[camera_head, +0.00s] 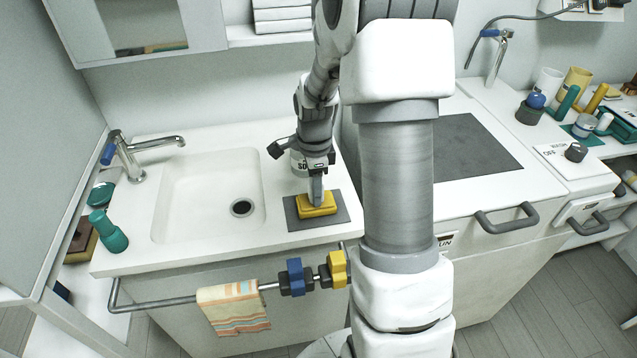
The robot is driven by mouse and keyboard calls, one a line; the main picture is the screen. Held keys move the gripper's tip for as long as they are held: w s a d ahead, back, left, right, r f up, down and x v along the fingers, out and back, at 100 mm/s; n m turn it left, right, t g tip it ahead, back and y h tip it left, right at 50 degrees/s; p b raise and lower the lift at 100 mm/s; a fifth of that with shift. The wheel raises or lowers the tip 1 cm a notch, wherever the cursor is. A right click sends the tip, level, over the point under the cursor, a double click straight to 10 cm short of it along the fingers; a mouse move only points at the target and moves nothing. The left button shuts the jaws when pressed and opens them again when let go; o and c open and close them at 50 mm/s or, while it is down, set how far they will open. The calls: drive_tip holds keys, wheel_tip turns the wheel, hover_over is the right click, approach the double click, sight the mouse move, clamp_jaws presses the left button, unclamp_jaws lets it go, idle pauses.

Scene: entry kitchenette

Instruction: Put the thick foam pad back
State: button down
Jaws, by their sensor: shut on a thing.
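The thick foam pad (318,208) looks like the yellow block at the right side of the sink counter. It is on or just above a dark grey mat (296,223); I cannot tell whether it touches. My gripper (317,196) points down from above and is shut on the pad. The fingers hide part of the pad's top.
A rail (180,300) in front carries a striped towel (233,308) and blue and yellow clips.

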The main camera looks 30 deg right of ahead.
drive_tip(key=shift+f, duration=0.1)
drive_tip(key=shift+c, duration=2.2)
unclamp_jaws()
drive_tip(key=shift+f, duration=0.15)
wheel_tip(320, 180, up, 17)
drive_tip(key=p, duration=0.3)
drive_tip(key=s+a+r+n+t, duration=0.2)
drive_tip(key=s+a+r+n, duration=0.15)
drive_tip(key=s+n, duration=0.35)
drive_tip(key=s+a+r+n+t, duration=0.2)
drive_tip(key=s+a+n, duration=0.3)
drive_tip(key=s+n, duration=0.15)
drive_tip(key=s+a+r+n+t, duration=0.2)
drive_tip(key=s+a+r+n, duration=0.15)
drive_tip(key=s+n, duration=0.35)
drive_tip(key=shift+n, duration=0.35)
drive_tip(key=r+p, duration=0.1)
drive_tip(key=w+r+p, duration=0.1)
drive_tip(key=r+p, duration=0.2)
drive_tip(key=p, duration=0.1)
drive_tip(key=shift+w+a+r, duration=0.1)
drive_tip(key=shift+w+r, duration=0.05)
drive_tip(key=shift+w, duration=0.2)
